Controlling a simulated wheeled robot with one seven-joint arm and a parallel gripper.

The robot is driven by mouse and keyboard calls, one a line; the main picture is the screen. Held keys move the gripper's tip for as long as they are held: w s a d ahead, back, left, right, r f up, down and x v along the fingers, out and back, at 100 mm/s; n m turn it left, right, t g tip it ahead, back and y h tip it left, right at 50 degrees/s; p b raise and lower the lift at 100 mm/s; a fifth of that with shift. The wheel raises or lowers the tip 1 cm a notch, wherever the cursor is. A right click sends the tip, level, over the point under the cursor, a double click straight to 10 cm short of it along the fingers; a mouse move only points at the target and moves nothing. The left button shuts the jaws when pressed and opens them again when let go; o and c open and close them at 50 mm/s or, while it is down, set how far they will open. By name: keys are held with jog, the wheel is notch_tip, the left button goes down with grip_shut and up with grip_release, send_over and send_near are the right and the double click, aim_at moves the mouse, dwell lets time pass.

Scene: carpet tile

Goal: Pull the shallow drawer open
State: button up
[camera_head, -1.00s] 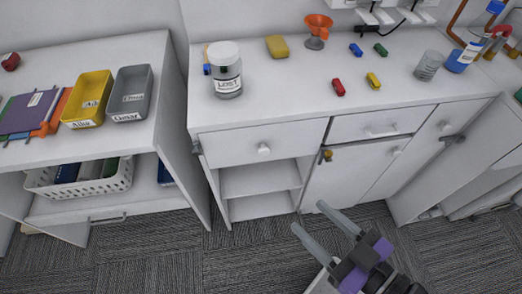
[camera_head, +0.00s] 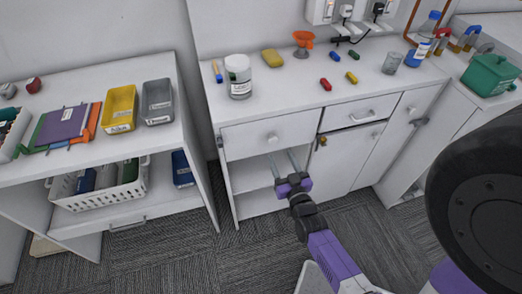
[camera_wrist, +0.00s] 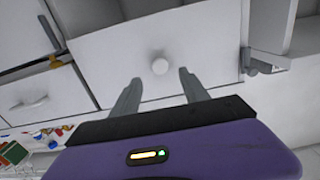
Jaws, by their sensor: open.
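The white cabinet has two drawer fronts side by side. The left, wider drawer front (camera_head: 245,140) has a round white knob (camera_head: 272,137). The right, narrower and lower-looking drawer front (camera_head: 340,118) has a bar handle (camera_head: 362,115). Both fronts look shut. My gripper (camera_head: 281,154) is open and empty, in front of the cabinet just below the knob. In the wrist view, the drawer front (camera_wrist: 105,55) fills the middle, and the knob (camera_wrist: 160,67) lies beyond and between my open fingertips (camera_wrist: 160,90), apart from them.
A cupboard door (camera_head: 345,160) is below right, with a brass piece (camera_head: 322,141). Open shelves lie under the left drawer.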

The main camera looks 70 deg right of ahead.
aim_at(274, 141)
jog(key=shift+r+p+x, duration=0.15)
jog(key=shift+p+x, duration=0.1)
jog(key=shift+x, duration=1.7)
jog(key=shift+r+p+x, duration=0.15)
jog(key=shift+p+x, duration=0.1)
jog(key=shift+x, duration=1.7)
grip_shut()
